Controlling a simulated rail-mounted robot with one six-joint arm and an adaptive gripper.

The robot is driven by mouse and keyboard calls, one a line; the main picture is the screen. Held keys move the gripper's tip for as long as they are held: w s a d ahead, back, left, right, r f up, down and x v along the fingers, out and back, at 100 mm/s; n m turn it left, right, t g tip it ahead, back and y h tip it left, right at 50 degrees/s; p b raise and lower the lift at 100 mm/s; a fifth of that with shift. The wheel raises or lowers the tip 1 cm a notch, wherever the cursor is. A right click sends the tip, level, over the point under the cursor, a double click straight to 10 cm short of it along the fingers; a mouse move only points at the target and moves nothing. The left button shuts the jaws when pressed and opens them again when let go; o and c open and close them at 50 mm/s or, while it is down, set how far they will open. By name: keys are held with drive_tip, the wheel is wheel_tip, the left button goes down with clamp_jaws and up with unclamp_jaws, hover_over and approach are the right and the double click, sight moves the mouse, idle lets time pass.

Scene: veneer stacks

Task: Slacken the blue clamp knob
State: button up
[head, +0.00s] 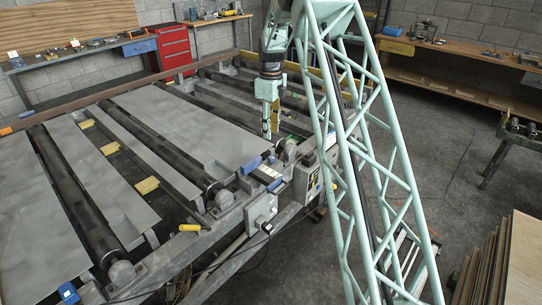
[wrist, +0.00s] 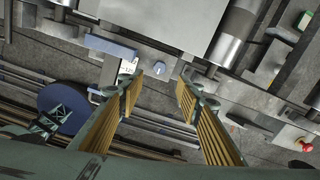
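In the head view my gripper (head: 270,132) points down over the roller frame's near right end, close to a blue block (head: 251,165). The knob cannot be made out there.
Grey sheets (head: 187,120) lie on the frame among dark rollers (head: 70,183). A grey control box (head: 262,209) and a yellow-labelled box (head: 307,180) hang on its edge. A yellow-handled tool (head: 190,228) lies nearby. The wrist view shows a red button (wrist: 306,145) and a blue round object (wrist: 68,106).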

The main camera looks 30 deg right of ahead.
sight(271, 157)
drive_tip(key=shift+f+b, duration=0.7)
drive_tip(key=shift+f, duration=6.1)
drive_tip(key=shift+c, duration=0.5)
drive_tip(key=c, duration=0.7)
